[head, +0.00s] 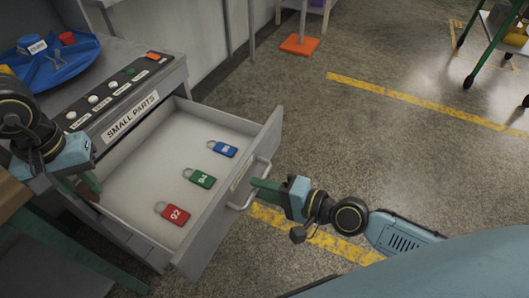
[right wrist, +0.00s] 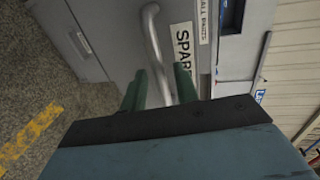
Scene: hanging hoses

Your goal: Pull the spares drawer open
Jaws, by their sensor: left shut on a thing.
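The spares drawer (head: 133,208) is pulled well out of the grey cabinet. Its front carries a metal bar handle (head: 236,206), which also shows in the right wrist view (right wrist: 152,40) beside a label reading "SPAR". My right gripper (head: 262,186) is at the handle. In the right wrist view its two green fingers (right wrist: 160,88) stand apart with the bar between them. My left gripper (head: 88,187) is at the drawer's left side, shut on a small brownish thing (head: 87,197) that is mostly hidden.
A red (head: 174,214), a green (head: 201,178) and a blue padlock (head: 223,149) lie in the drawer. A blue tray (head: 55,66) and a button panel (head: 112,91) are on the cabinet top. The floor to the right is clear up to a green-framed cart (head: 486,42).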

